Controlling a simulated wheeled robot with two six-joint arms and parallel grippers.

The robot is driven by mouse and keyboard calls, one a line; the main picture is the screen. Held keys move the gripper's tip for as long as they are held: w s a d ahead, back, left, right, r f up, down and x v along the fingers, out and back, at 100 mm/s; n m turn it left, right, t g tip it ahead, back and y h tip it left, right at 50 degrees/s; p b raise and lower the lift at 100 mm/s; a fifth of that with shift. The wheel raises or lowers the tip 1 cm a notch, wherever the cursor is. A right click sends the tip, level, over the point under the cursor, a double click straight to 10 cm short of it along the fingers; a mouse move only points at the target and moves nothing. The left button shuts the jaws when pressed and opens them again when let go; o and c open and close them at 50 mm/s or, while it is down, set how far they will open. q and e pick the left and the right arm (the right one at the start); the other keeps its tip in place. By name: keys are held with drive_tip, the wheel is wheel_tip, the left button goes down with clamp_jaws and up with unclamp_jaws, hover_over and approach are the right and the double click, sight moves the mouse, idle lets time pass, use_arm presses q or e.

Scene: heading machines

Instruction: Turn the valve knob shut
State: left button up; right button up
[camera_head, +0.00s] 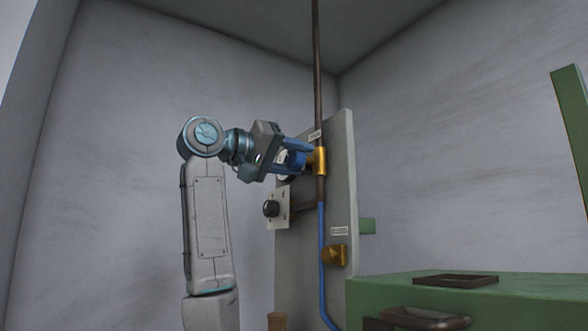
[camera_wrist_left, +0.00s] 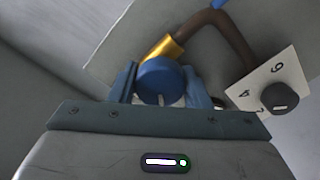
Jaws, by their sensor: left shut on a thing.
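The valve knob (camera_wrist_left: 160,80) is round and blue, with a pale mark on its face. It sits on a brass valve body (camera_head: 320,161) on the brown pipe, near the top of a grey panel. My left gripper (camera_head: 297,158) is shut on the knob. In the left wrist view its two blue fingers (camera_wrist_left: 162,86) stand on either side of the knob. In the head view the fingers and gripper body partly hide the knob. My right gripper is not in view.
Below the valve is a white plate with a black dial (camera_head: 271,208), which also shows in the wrist view (camera_wrist_left: 280,97). A second brass fitting (camera_head: 335,255) sits lower on the grey panel (camera_head: 346,190). A green cabinet (camera_head: 540,288) stands at the right.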

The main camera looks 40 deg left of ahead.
use_arm(q)
drive_tip(key=n+b, duration=0.3)
drive_tip(key=n, duration=0.1)
drive_tip(key=shift+f, duration=0.2)
drive_tip(key=shift+r+n+b, duration=0.1)
drive_tip(key=shift+n+b, duration=0.95)
drive_tip(key=shift+n, duration=0.75)
drive_tip(key=shift+r, duration=0.1)
drive_tip(key=o, duration=1)
drive_tip(key=shift+w, duration=0.1)
drive_tip(key=shift+c, duration=0.2)
drive_tip(key=b+v, duration=0.4)
drive_tip(key=v, duration=0.6)
drive_tip(key=shift+s, duration=0.3)
